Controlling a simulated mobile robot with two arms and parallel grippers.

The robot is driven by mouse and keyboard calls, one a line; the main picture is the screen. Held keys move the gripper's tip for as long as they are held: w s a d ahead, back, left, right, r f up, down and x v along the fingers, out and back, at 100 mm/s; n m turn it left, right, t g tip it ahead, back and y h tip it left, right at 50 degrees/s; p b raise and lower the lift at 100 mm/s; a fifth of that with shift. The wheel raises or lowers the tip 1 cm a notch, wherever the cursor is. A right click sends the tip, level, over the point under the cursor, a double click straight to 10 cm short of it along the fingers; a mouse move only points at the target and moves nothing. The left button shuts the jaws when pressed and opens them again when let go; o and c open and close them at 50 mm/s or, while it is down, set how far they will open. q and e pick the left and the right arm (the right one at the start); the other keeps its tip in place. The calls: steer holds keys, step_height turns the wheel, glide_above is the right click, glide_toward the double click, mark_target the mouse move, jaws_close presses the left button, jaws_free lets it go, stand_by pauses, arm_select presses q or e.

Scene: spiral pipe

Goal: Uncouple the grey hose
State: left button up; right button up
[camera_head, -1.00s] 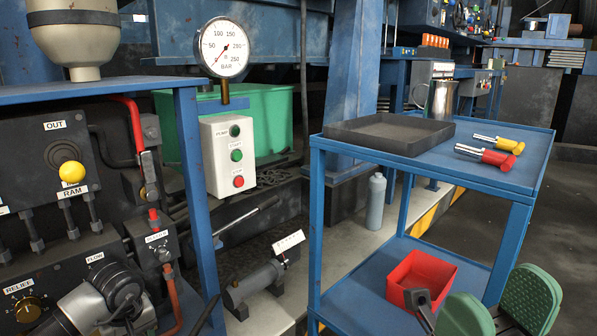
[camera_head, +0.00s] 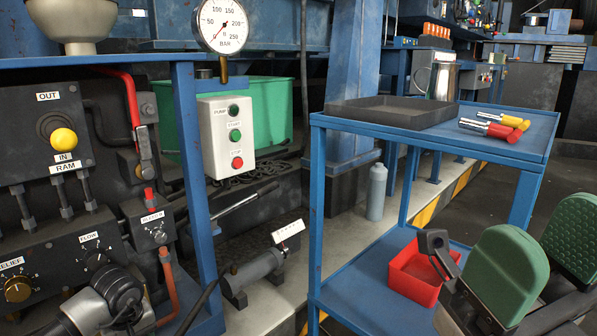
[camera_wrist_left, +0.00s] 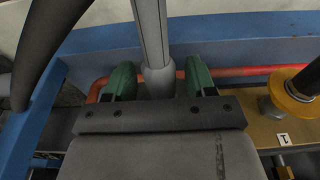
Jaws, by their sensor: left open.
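In the left wrist view a straight grey hose or pipe (camera_wrist_left: 151,30) runs down from the top edge to a wider grey collar (camera_wrist_left: 160,80). My left gripper (camera_wrist_left: 160,78) has its two green fingers apart, one on each side of the collar. A gap shows at the right finger; contact at the left is unclear. The lower end of the grey piece is hidden behind my gripper body. In the head view only part of my left wrist shows at bottom left, and I cannot make out the grey hose there. My right gripper (camera_head: 545,262) is open and empty at lower right.
A blue trolley (camera_head: 345,270) carries a dark tray (camera_head: 400,109), red and yellow tools (camera_head: 495,125) and a red bin (camera_head: 412,276). A valve panel (camera_head: 55,125) stands left. In the left wrist view a dark curved hose (camera_wrist_left: 45,40) passes left and a yellow-collared part (camera_wrist_left: 292,100) sits right.

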arm_select(q)
steer(key=shift+c, duration=0.3)
steer(key=c, duration=0.9)
steer(key=shift+s+d+p, duration=1.25)
steer(key=shift+s+d, duration=0.75)
